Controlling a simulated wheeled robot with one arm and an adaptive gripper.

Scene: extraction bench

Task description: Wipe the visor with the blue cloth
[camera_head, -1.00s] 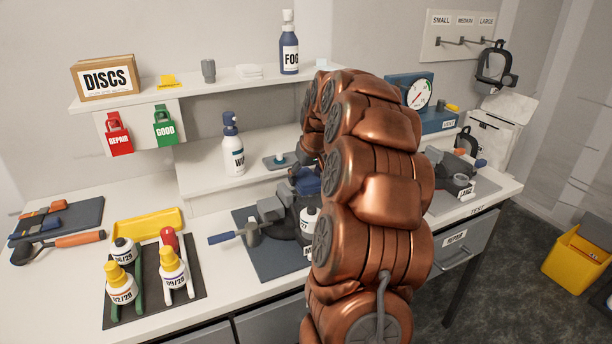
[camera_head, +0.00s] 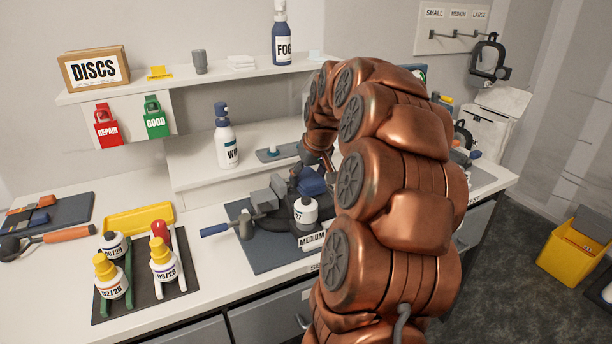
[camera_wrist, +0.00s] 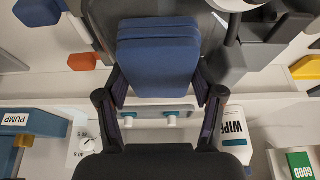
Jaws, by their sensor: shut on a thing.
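My gripper (camera_wrist: 160,105) is shut on the folded blue cloth (camera_wrist: 158,55), which sits between its two fingers. The cloth also shows in the head view (camera_head: 312,182), over the mask on the medium stand. A dark grey curved surface (camera_wrist: 118,12), apparently the visor, lies behind the cloth in the wrist view. The cloth hides part of it, and I cannot tell whether they touch. In the head view the stand holds black parts and a white labelled canister (camera_head: 305,210). My arm hides the area to the right.
A WIPE bottle (camera_head: 226,140) and a small tray (camera_head: 275,153) stand on the low shelf behind. Bottles in a rack (camera_head: 185,283) and a yellow tray (camera_head: 140,218) are further left.

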